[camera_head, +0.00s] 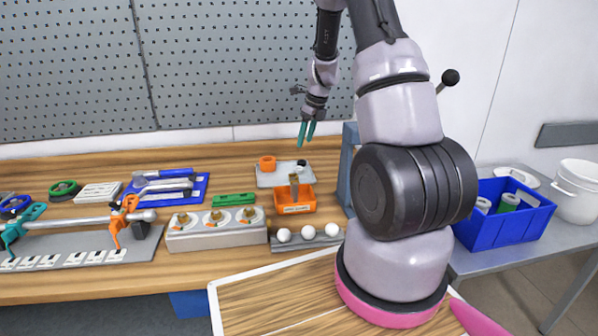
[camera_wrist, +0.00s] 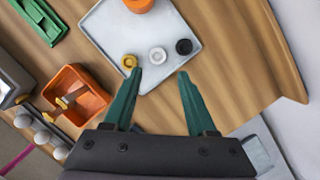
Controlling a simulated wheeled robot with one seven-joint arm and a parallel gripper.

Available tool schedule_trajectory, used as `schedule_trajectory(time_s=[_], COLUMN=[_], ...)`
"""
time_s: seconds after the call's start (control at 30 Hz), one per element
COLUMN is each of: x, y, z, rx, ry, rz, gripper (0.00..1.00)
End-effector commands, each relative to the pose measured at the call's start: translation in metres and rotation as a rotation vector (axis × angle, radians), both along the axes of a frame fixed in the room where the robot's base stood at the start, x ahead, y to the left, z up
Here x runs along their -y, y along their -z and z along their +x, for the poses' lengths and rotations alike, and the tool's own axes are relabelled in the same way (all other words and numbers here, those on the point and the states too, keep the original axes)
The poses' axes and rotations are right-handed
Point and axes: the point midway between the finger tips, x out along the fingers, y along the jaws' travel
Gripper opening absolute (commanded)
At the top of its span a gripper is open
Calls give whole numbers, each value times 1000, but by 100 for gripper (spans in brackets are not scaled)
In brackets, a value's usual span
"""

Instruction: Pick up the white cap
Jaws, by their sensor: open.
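The white cap (camera_wrist: 157,54) is a small round ring on the light grey tray (camera_wrist: 110,36) in the wrist view. It sits between a yellow cap (camera_wrist: 129,62) on its left and a black cap (camera_wrist: 183,46) on its right. My gripper (camera_wrist: 158,73) is open and empty, its teal fingers spread below the caps in that view. In the head view my gripper (camera_head: 307,134) hangs above the tray (camera_head: 268,178), clear of it. The white cap is too small to make out there, though the black cap (camera_head: 301,162) shows.
An orange cylinder (camera_head: 267,163) stands on the tray. An orange bin (camera_head: 296,208) with brass-coloured parts is in front of it. White balls (camera_head: 308,232) sit in a grey rack nearer me. A blue-grey stand (camera_head: 346,165) rises just right of the tray.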

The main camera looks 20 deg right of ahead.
Motion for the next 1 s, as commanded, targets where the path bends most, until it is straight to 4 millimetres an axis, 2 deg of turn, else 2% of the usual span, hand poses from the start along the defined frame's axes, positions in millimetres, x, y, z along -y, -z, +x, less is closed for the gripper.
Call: schedule_trajectory(time_s=[0.2,0.47,0.7,0.83,1.0], x=[-3,-7,-10,-12,-13], y=[35,58,92,105,107], z=[6,11,9,13,14], rx=[-8,-5,-7,-6,-4], ry=[14,12,11,10,10], rz=[3,3,4,3,2], gripper=[57,57,57,57,57])
